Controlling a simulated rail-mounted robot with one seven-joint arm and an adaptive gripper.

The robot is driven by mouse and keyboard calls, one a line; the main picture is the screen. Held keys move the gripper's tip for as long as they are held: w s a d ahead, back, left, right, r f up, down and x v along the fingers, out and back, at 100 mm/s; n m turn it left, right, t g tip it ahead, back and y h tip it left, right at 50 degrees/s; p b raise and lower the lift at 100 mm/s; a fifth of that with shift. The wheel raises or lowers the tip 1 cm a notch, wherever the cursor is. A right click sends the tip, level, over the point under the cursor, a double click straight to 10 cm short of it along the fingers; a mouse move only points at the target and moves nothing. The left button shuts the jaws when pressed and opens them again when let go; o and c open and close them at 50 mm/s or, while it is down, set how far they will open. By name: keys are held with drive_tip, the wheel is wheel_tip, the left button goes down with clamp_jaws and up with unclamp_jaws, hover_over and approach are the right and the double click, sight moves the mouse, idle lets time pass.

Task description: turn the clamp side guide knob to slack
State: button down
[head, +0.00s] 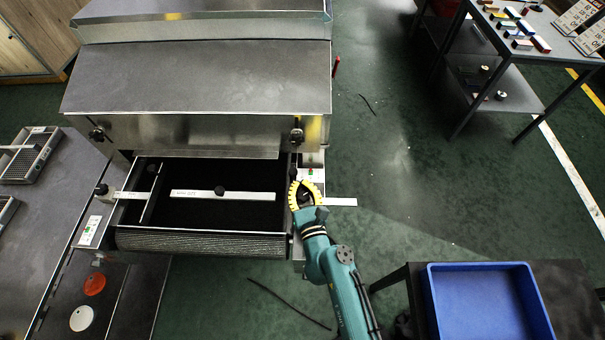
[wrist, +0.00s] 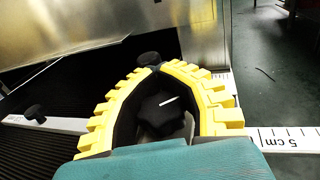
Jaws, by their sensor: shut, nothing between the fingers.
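My gripper (head: 299,186) is over the right side of the dryer's infeed. In the wrist view its yellow-padded fingers (wrist: 154,69) are closed at the tips and bow apart behind them. A black lobed knob (wrist: 163,114) with a white line shows in the gap framed by the fingers. The line runs at a slant, up to the right. I cannot tell whether the fingers touch this knob. A white scale bar (wrist: 289,138) marked "5 cm" sticks out to the right of it, and also shows in the head view (head: 341,202).
Another black knob (wrist: 149,59) is just beyond my fingertips. A white crossbar (head: 249,197) with a black knob (head: 219,190) spans the dark belt. The metal hood (head: 200,80) rises behind. A blue bin (head: 435,310) stands at lower right. The green floor to the right is mostly clear.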

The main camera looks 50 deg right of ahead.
drive_tip(key=shift+w+r+n+t+y+p, duration=0.1)
drive_tip(key=shift+r+n+t+y+p, duration=0.35)
drive_tip(key=shift+n+t+y+p, duration=0.55)
drive_tip(key=y, duration=0.1)
drive_tip(key=n+y, duration=0.1)
drive_tip(key=n+y+p, duration=0.1)
drive_tip(key=y, duration=0.1)
drive_tip(key=shift+w+a+f+t, duration=0.1)
drive_tip(key=shift+a+f+t, duration=0.25)
drive_tip(key=shift+a+t, duration=0.05)
drive_tip(key=n+y, duration=0.2)
drive_tip(key=y, duration=0.2)
drive_tip(key=shift+a+f+n+t+b, duration=0.2)
drive_tip(key=shift+a+n+t+b, duration=0.1)
drive_tip(key=shift+n+b, duration=0.1)
drive_tip(key=shift+a+n+y+b, duration=0.2)
drive_tip(key=shift+n+y+b, duration=0.25)
drive_tip(key=shift+y, duration=0.35)
drive_tip(key=shift+a+n+y+b, duration=0.2)
drive_tip(key=shift+n+y, duration=0.35)
drive_tip(key=shift+y, duration=0.25)
drive_tip(key=c, duration=1.3)
unclamp_jaws()
drive_tip(key=shift+c, duration=0.2)
drive_tip(key=o, duration=0.4)
drive_tip(key=shift+c, duration=0.2)
